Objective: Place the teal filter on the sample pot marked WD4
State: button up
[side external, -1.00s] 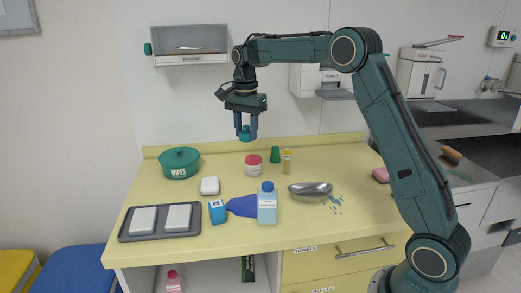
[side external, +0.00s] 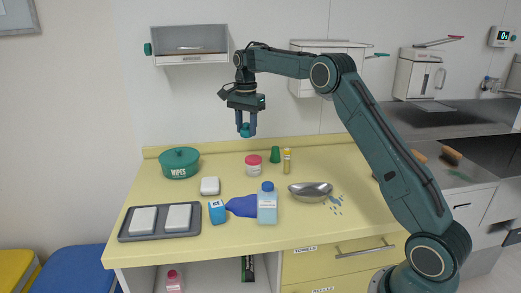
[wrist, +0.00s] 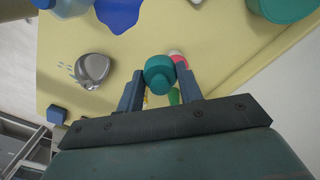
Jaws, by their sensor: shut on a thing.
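The teal filter (side external: 246,131) is held between the fingers of my gripper (side external: 246,126), high above the back of the yellow counter. It also shows between the fingertips in the wrist view (wrist: 160,74). A white pot with a red-pink lid (side external: 253,166) stands upright on the counter below the gripper. I cannot read its label, so I cannot tell whether it is marked WD4. In the wrist view its pink lid (wrist: 178,58) is partly hidden behind the filter and a finger.
A green cone (side external: 275,155) and a yellow tube (side external: 287,162) stand right of the pot. A metal dish (side external: 311,191), blue bottle (side external: 267,205), blue box (side external: 217,212), white block (side external: 210,186) and teal wipes tub (side external: 179,162) surround it. A wall cabinet (side external: 190,47) hangs left of my gripper.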

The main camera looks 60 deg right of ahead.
jog(key=w+d+f, duration=0.2)
jog(key=d+f, duration=0.1)
jog(key=d, duration=0.4)
jog(key=shift+w+f+m, duration=0.3)
jog(key=shift+w, duration=0.05)
send_over(253, 158)
jog(key=shift+s+f, duration=0.1)
jog(key=shift+f, duration=2.1)
jog(key=shift+f, duration=0.15)
jog(key=shift+f, duration=1.65)
